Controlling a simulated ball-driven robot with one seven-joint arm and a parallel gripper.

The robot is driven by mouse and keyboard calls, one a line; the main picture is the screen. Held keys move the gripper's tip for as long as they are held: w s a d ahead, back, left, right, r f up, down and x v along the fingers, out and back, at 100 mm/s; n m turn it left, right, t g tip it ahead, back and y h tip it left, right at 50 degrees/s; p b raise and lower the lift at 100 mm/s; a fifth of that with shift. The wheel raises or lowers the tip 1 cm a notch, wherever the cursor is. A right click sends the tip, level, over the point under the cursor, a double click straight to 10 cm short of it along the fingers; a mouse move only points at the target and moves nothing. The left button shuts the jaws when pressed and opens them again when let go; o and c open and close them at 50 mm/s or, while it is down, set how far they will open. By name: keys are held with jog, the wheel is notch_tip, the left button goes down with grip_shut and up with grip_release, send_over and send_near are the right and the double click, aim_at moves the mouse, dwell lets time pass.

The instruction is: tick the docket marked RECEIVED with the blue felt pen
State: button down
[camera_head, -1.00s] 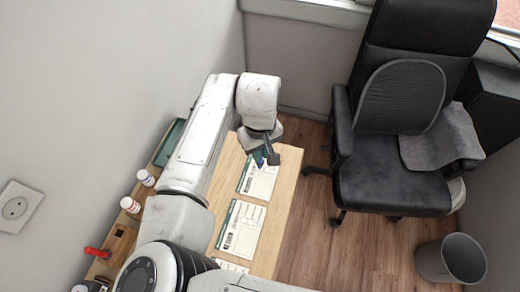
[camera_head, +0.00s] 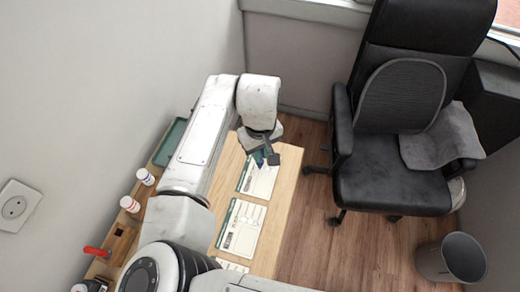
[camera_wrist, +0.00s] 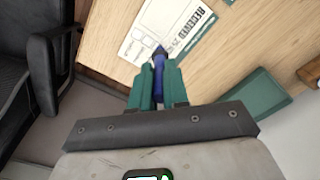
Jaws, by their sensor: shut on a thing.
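My gripper (camera_wrist: 158,88) is shut on the blue felt pen (camera_wrist: 159,64), which stands between the green fingers with its tip towards a docket. In the wrist view this docket (camera_wrist: 150,28) carries the printed word RECEIVED. It also shows in the head view (camera_head: 262,182), at the far end of the counter. The pen tip is over or near the docket's edge; I cannot tell whether it touches. In the head view my gripper (camera_head: 263,158) hangs above the docket's upper part. I see no clear tick mark on the visible part.
A second docket (camera_head: 242,229) and part of a third (camera_head: 232,266) lie nearer on the wooden counter (camera_head: 277,220). A green tray (camera_head: 170,143), two small bottles (camera_head: 145,177) and a red-handled thing (camera_head: 97,252) are along the wall. A black chair (camera_head: 395,185) stands right of the counter.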

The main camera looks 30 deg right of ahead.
jog(key=shift+s+d+p, duration=0.1)
jog(key=shift+d+p, duration=0.25)
jog(key=shift+p, duration=0.1)
dwell(0.8)
jog(key=shift+w+a+f, duration=0.1)
jog(key=shift+w+a, duration=0.05)
jog(key=shift+w, duration=0.5)
dwell(1.0)
notch_tip(320, 180, up, 6)
jog(key=p, duration=0.6)
jog(key=shift+p, duration=0.3)
dwell(0.4)
jog(key=shift+w, duration=0.1)
dwell(0.4)
